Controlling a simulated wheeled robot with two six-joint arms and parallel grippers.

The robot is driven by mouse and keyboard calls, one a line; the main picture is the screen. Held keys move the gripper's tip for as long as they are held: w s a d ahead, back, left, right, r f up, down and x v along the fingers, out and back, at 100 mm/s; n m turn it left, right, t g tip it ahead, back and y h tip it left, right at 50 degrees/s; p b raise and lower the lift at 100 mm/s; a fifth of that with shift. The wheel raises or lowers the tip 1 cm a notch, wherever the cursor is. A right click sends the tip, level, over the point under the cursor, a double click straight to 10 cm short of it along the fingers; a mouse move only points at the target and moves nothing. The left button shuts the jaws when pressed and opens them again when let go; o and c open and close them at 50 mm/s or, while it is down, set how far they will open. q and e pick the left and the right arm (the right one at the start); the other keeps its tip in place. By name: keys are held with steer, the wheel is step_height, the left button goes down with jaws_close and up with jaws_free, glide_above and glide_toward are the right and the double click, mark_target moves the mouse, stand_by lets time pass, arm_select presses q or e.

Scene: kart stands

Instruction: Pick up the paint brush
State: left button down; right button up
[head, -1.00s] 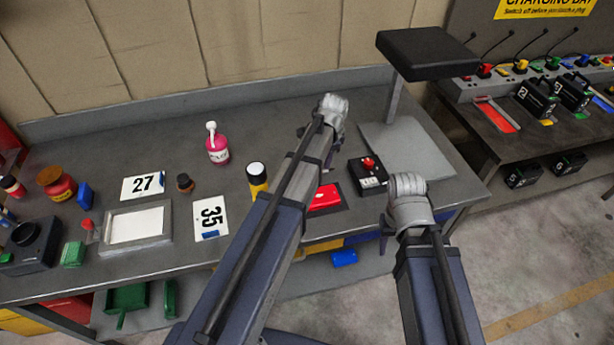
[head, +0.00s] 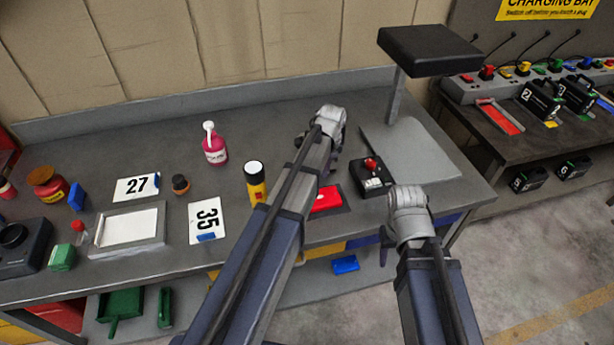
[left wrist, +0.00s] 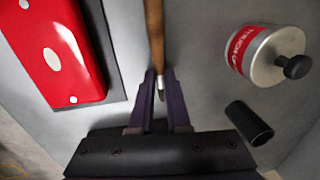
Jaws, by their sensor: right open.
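The paint brush shows in the left wrist view as a wooden handle (left wrist: 154,35) running down from the top edge, with a small metallic end between my finger tips. Its other end is out of frame. My left gripper (left wrist: 159,80) has its two dark fingers close on either side of the handle; I cannot tell whether they press on it. My right gripper (head: 408,205) is open and empty near the bench's front right edge.
Near the brush are a red case (left wrist: 60,50), a tin with a red label (left wrist: 265,55) and a black cylinder (left wrist: 250,122).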

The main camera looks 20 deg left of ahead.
arm_select(q)
steer(key=shift+r, duration=0.15)
stand_by(0.4)
step_height(320, 180, up, 8)
steer(key=p, duration=0.9)
steer(key=shift+r, duration=0.25)
